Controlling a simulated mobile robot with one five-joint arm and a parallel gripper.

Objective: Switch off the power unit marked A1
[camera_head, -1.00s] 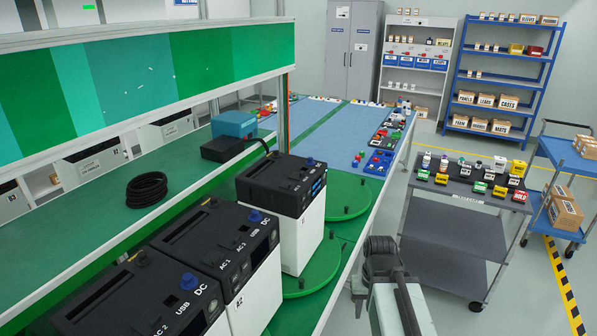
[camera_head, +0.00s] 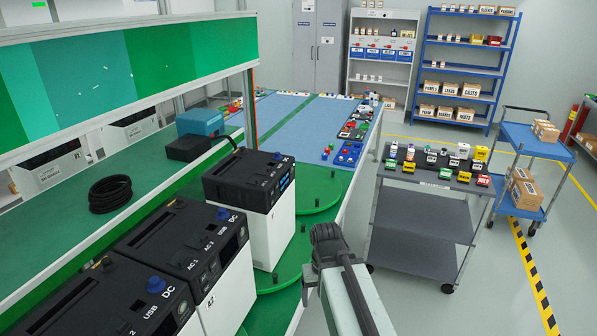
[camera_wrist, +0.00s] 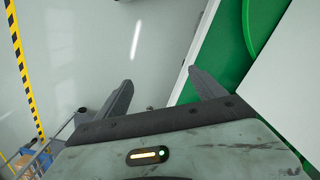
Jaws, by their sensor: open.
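Three black-topped power units on white bases stand along the green bench. The far one (camera_head: 247,180) shows a lit blue display and a blue knob. The near one (camera_head: 100,300) is cut off by the frame. I cannot tell which is A1. My gripper (camera_wrist: 163,83) is open and empty in the wrist view, over floor and the bench edge. In the head view it is right of the far unit, apart from it.
Green turntable discs (camera_head: 285,268) lie beneath and beside the units. A black cable coil (camera_head: 110,194) and a blue box (camera_head: 200,123) are on the bench. A grey cart (camera_head: 415,245) with small items stands to the right. Floor between bench and cart is clear.

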